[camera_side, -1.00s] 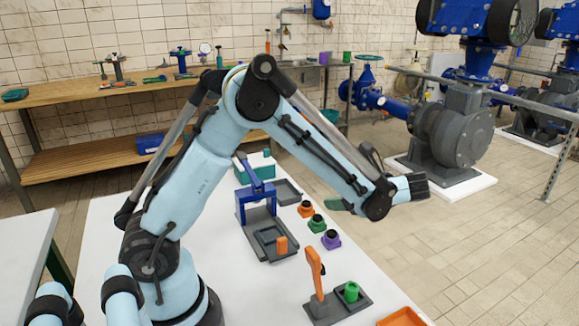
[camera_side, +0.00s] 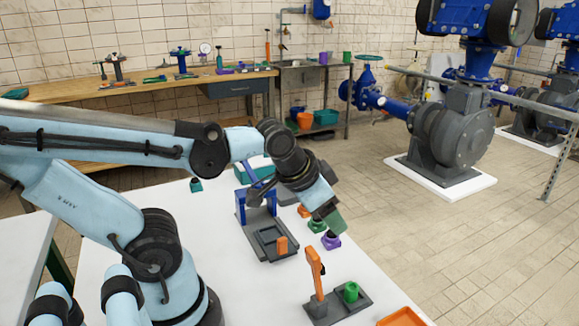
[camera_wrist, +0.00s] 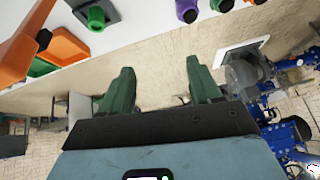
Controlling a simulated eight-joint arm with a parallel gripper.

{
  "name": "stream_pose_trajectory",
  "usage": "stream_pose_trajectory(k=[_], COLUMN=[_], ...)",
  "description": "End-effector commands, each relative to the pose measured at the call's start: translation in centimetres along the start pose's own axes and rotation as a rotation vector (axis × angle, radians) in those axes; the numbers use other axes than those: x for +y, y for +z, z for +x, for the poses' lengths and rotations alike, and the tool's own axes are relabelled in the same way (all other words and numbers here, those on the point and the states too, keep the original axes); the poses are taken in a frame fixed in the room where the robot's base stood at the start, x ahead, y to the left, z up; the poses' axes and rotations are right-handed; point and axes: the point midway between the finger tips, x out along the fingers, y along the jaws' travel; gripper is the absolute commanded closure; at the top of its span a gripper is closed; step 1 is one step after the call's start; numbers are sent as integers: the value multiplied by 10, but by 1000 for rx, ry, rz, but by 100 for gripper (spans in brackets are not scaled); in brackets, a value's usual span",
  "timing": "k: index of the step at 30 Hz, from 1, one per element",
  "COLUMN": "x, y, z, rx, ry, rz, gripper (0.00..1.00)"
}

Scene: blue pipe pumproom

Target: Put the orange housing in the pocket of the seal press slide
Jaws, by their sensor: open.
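The orange housing (camera_side: 303,211) sits on the white table right of the seal press, partly hidden behind my gripper in the side view. Its edge shows at the top of the wrist view (camera_wrist: 258,2). The seal press has a blue frame (camera_side: 241,207) and a grey slide base (camera_side: 265,240) with a recessed pocket and an orange block at its right. My gripper (camera_side: 333,222) is open and empty, tilted down above the row of housings. Its two green fingers stand apart in the wrist view (camera_wrist: 160,66).
A green housing (camera_side: 317,226) and a purple housing (camera_side: 331,242) stand close by in the same row. Nearer the front are an upright orange lever (camera_side: 316,270), a green cylinder (camera_side: 351,292) on a grey plate, and an orange tray (camera_side: 401,318). A teal bin (camera_side: 246,175) stands behind the press.

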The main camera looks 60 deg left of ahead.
Motion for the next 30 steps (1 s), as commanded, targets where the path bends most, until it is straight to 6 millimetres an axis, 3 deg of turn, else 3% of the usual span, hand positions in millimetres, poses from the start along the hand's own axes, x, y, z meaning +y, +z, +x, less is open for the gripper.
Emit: stream_pose_trajectory(k=[6,20,25,30], x=[8,7,-1,-19], y=[4,4,-2,-14], z=[-3,-3,1,12], rx=[59,55,-8,-149], ry=[44,42,-5,-94], rz=[-121,-113,15,271], gripper=[32,32,32,32])
